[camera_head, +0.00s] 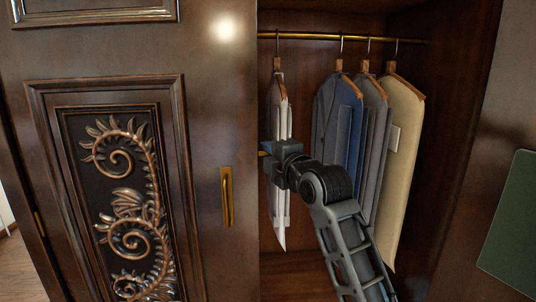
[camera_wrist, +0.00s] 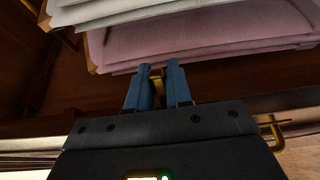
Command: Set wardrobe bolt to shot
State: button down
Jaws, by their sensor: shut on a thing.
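The wardrobe's left door (camera_head: 205,110) is dark wood with a carved scroll panel, and the opening beside it shows the inside. My gripper (camera_head: 266,150) is at the inner edge of this door, in the opening. In the wrist view, my gripper's blue fingers (camera_wrist: 158,82) are shut on a small brass piece (camera_wrist: 156,74), which looks like part of the wardrobe bolt. The rest of the bolt is hidden behind the fingers and the door edge, so its position cannot be told.
A brass handle (camera_head: 227,197) is on the left door's front, near its edge. Several garments, including a blue jacket (camera_head: 348,115) and a beige coat (camera_head: 398,150), hang from a brass rail (camera_head: 305,36) close behind my gripper. A green panel (camera_head: 510,222) is at the right.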

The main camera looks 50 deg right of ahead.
jog(key=shift+r+p, duration=1)
jog(key=shift+r, duration=1.05)
jog(key=c, duration=1.1)
grip_release()
jog(key=shift+f, duration=0.1)
jog(key=shift+s+f, duration=0.1)
jog(key=shift+s, duration=0.2)
jog(key=shift+b+v, duration=0.85)
jog(key=shift+v, duration=2.7)
jog(key=shift+w, duration=0.1)
